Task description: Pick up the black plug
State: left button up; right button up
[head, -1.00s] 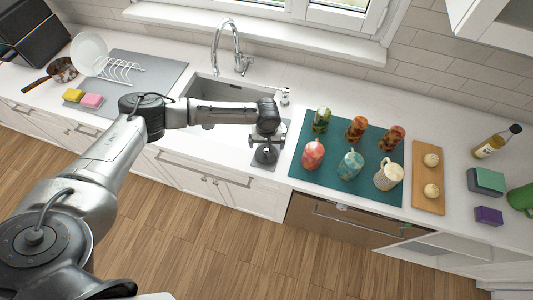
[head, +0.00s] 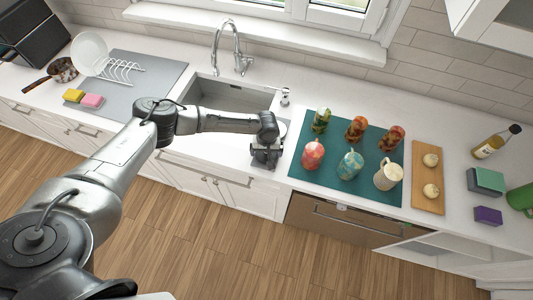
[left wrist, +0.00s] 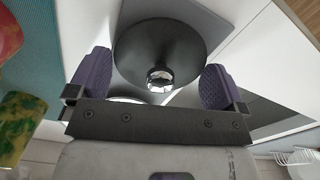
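The black plug (left wrist: 150,42) is a round dark disc with a shiny metal knob in its middle, seen in the left wrist view. It lies on a grey mat (left wrist: 205,18) on the white counter. My left gripper (left wrist: 156,80) is open, with one purple finger pad on each side of the knob and nothing visibly gripped. In the head view my left gripper (head: 265,158) is over the counter just right of the sink and hides the plug. My right gripper is not in view.
The sink (head: 232,97) is behind my left arm. A teal mat (head: 303,174) with several colourful cups stands close to the right. A wooden board (head: 427,203) with two round pale items is farther right.

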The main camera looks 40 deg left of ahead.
pick_arm(q)
jog(key=c, duration=0.6)
jog(key=shift+o, duration=0.2)
jog(key=shift+r, duration=0.15)
jog(key=shift+r, duration=0.2)
notch_tip(320, 180, up, 4)
jog(key=shift+f, duration=0.1)
jog(key=d+r, duration=0.6)
jog(key=d, duration=0.5)
jog(key=shift+d+r+b, duration=0.3)
jog(key=shift+d+b, duration=0.1)
jog(key=shift+b, duration=0.05)
